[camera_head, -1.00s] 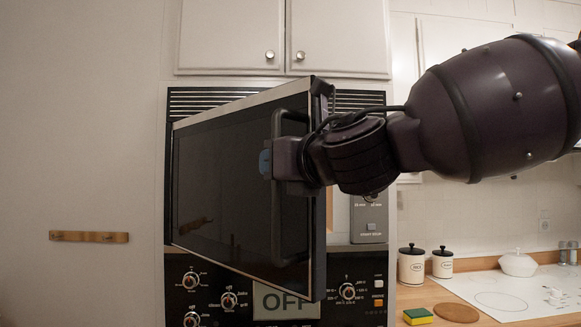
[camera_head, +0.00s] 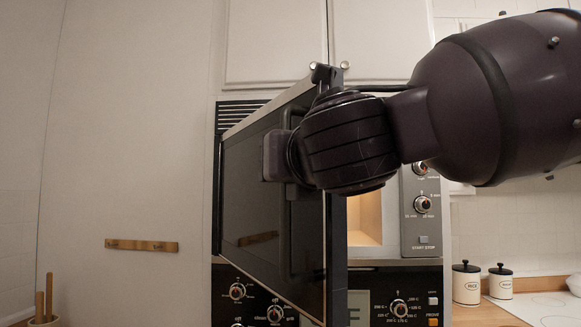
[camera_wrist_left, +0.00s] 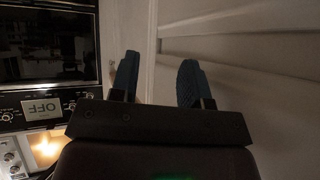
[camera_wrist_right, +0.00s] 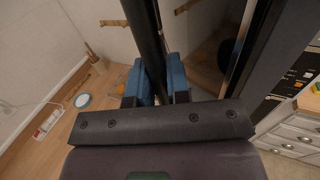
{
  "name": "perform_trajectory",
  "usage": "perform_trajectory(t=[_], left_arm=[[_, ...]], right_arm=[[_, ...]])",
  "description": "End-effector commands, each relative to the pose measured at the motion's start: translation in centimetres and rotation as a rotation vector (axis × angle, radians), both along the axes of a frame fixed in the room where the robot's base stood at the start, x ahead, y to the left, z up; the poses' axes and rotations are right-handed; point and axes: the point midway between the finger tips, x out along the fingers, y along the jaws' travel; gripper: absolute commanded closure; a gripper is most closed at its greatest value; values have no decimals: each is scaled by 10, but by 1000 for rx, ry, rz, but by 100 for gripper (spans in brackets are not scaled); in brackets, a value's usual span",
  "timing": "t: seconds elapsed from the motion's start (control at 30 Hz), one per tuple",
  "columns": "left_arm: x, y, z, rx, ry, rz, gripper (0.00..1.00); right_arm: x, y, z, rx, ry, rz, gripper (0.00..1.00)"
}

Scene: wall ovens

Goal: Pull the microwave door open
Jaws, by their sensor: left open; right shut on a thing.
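The microwave door (camera_head: 255,170) is dark glass in a metal frame. It stands well ajar, hinged on its left, and the lit cavity (camera_head: 365,218) shows to the right of its free edge. The door handle (camera_wrist_right: 145,30) is a dark vertical bar; in the head view my wrist hides much of it. My right gripper (camera_wrist_right: 158,85) is shut on the handle, its blue fingers on either side of the bar. My left gripper (camera_wrist_left: 155,80) is open and empty, facing cupboard panels; it is not in the head view.
The control panel (camera_head: 422,205) is right of the cavity, with oven knobs (camera_head: 275,314) below the door. White cupboards (camera_head: 275,45) are above. A counter with canisters (camera_head: 467,284) is at the right. A wooden rack (camera_head: 142,245) hangs on the left wall.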

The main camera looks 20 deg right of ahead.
Motion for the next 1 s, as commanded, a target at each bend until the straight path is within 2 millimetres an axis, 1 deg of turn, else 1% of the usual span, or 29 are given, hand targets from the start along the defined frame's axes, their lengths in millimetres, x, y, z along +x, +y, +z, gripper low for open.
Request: perform_trajectory(t=[0.27,0.3,0.43,0.47,0.77,0.87,1.0], left_arm=[[0,0,0,2,0,-1,57],[-1,1,0,1,0,-1,57],[-1,1,0,1,1,-1,57],[-1,1,0,1,2,0,57],[-2,1,-2,1,5,0,57],[-1,1,1,2,2,0,57],[1,1,6,2,-7,0,57]], right_arm=[[0,0,2,1,-5,-1,100],[0,0,2,1,-5,-1,80],[0,0,2,0,-4,-1,60],[0,0,2,0,-4,0,59],[-3,0,2,0,-3,0,59],[-11,0,3,0,-4,1,59],[-34,0,4,-2,-8,2,59]])
